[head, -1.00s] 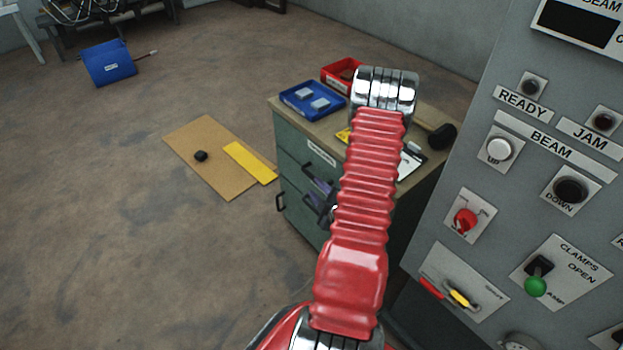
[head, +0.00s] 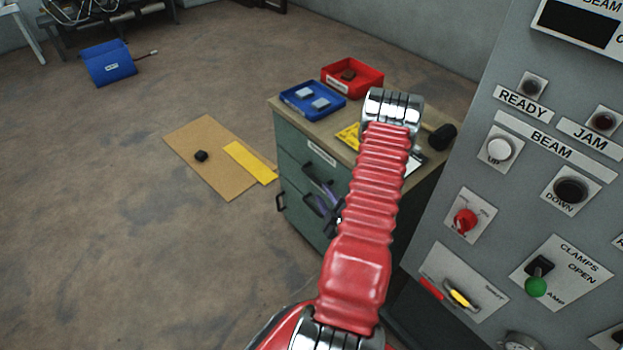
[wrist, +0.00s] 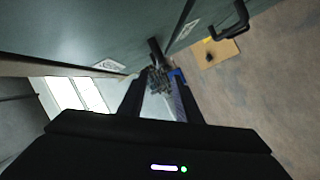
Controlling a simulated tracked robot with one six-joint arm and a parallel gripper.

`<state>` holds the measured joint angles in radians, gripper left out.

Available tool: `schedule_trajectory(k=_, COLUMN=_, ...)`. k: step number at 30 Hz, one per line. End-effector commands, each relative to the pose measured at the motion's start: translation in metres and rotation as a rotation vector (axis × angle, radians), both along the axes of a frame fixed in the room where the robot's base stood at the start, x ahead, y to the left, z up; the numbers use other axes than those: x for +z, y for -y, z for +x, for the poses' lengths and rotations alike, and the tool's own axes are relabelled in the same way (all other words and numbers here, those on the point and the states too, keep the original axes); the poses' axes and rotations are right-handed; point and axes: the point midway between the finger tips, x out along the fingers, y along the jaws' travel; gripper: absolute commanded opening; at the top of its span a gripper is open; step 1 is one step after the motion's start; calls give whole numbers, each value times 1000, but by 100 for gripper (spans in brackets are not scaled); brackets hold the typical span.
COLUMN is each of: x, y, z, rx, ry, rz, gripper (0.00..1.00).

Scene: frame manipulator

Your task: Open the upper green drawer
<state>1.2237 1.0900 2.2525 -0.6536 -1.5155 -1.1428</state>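The green drawer cabinet (head: 300,215) stands mid-picture in the head view, its drawers looking shut. The upper drawer (head: 296,152) has a white label and a dark handle (head: 311,172). In the wrist view the cabinet front (wrist: 90,30) fills the upper left, and a dark handle (wrist: 155,50) lies just beyond my fingertips. My gripper (head: 327,207) is partly hidden behind my red arm, close to the cabinet front. In the wrist view my gripper (wrist: 162,82) has its fingers apart. Whether they touch or straddle the handle is unclear.
The lower drawer's handle (head: 280,202) sticks out at the left; it also shows in the wrist view (wrist: 232,20). Blue (head: 312,101) and red (head: 352,77) trays stand on the cabinet. A control panel (head: 530,190) closes off the right. The floor at left is mostly clear.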

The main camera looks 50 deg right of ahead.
Motion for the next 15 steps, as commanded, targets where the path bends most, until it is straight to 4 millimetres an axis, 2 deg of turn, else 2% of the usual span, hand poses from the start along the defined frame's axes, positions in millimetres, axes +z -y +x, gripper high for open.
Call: schedule_trajectory(k=15, x=-17, y=41, z=67, rx=1, ry=0, rz=-1, gripper=31)
